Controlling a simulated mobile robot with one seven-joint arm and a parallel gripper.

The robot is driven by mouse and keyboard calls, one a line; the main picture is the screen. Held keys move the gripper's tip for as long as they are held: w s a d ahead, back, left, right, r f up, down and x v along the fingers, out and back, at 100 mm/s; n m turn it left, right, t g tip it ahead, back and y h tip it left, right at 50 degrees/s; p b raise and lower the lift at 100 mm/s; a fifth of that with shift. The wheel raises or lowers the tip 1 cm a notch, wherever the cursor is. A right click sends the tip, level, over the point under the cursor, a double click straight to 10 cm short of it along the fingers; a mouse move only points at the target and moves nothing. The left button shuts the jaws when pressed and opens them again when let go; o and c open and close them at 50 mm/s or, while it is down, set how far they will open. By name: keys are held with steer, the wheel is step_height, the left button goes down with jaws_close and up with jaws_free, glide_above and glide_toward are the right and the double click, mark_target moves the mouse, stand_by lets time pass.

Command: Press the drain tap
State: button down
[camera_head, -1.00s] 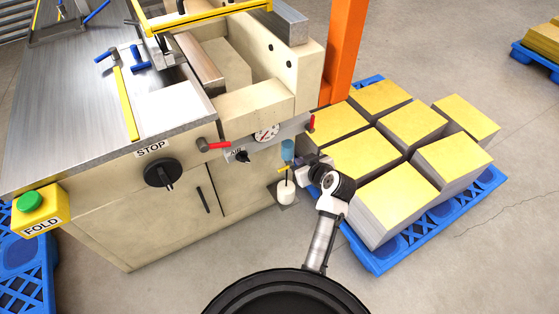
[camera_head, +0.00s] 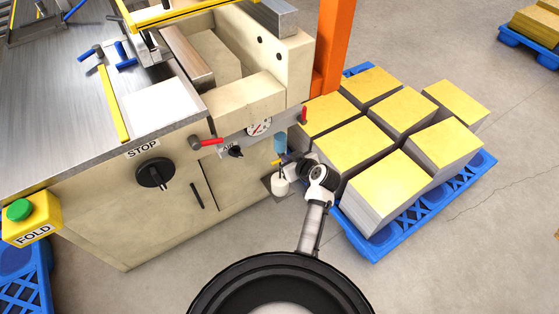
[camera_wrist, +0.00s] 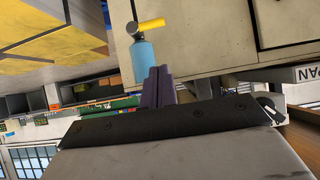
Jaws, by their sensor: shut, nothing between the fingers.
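The drain tap is a small yellow lever (camera_head: 278,161) under a blue bowl (camera_head: 280,140) on the press's right end. A white cup (camera_head: 280,186) stands below it. My gripper (camera_head: 289,159) is just right of the tap in the head view. In the wrist view its dark purple fingers (camera_wrist: 156,72) are together and empty, beside the blue bowl and short of the tap. Contact cannot be told.
Beside the bowl are a dial gauge (camera_head: 259,127), a black knob (camera_head: 235,152) and red handles (camera_head: 212,141) (camera_head: 303,115). Yellow-topped stacks (camera_head: 390,178) on a blue pallet (camera_head: 440,203) stand close right of my arm. Open floor (camera_head: 460,265) lies front right.

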mark_target(280, 160)
steer(key=x, duration=0.2)
steer(key=f+x, duration=0.1)
steer(key=x, duration=0.4)
steer(key=shift+s+d+f+p, duration=0.2)
steer(key=shift+s+p, duration=0.15)
steer(key=shift+s, duration=0.05)
steer(key=shift+w+f, duration=0.1)
steer(key=shift+f, duration=0.65)
